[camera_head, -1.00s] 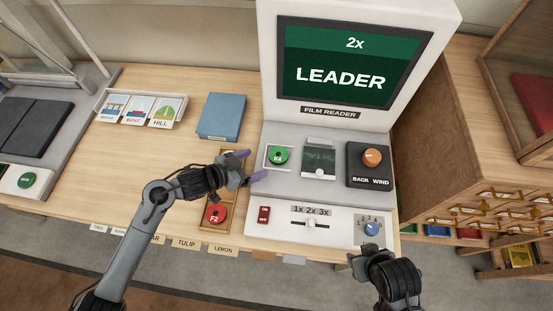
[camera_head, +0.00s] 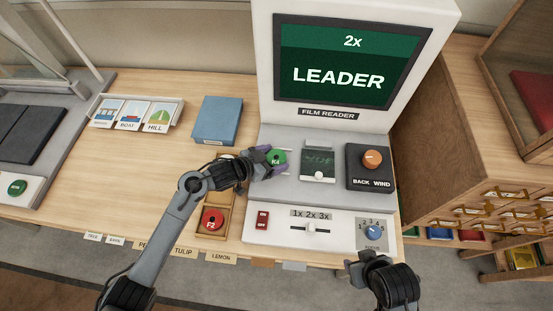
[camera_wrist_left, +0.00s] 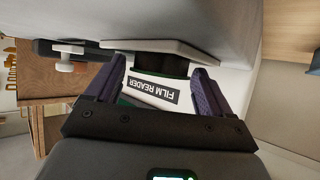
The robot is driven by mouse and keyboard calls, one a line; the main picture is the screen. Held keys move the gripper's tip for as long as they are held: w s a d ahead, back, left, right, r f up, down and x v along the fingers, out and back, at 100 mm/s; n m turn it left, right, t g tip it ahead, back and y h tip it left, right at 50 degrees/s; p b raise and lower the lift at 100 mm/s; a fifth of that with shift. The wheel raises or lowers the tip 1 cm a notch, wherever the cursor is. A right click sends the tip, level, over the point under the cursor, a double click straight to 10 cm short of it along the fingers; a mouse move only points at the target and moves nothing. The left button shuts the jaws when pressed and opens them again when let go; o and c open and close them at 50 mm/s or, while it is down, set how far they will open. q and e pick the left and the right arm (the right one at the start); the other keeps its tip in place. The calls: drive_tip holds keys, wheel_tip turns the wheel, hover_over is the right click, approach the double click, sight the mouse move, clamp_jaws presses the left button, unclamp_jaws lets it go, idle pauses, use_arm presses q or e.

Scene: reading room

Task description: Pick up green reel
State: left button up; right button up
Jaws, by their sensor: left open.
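The green reel (camera_head: 278,157) sits on the left spindle area of the film reader's grey deck. My left gripper (camera_head: 266,161) is open at the reel's left side, its purple fingers close to it and partly covering it in the head view. I cannot tell whether they touch it.
A red reel (camera_head: 212,220) lies in a wooden tray (camera_head: 222,236) left of the reader. The film gate (camera_head: 318,163) and back wind knob (camera_head: 372,158) are right of the green reel. A blue box (camera_head: 218,119) stands behind my left arm.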

use_arm(q)
drive_tip(key=shift+f, duration=0.1)
drive_tip(key=c, duration=0.8)
drive_tip(key=shift+c, duration=0.2)
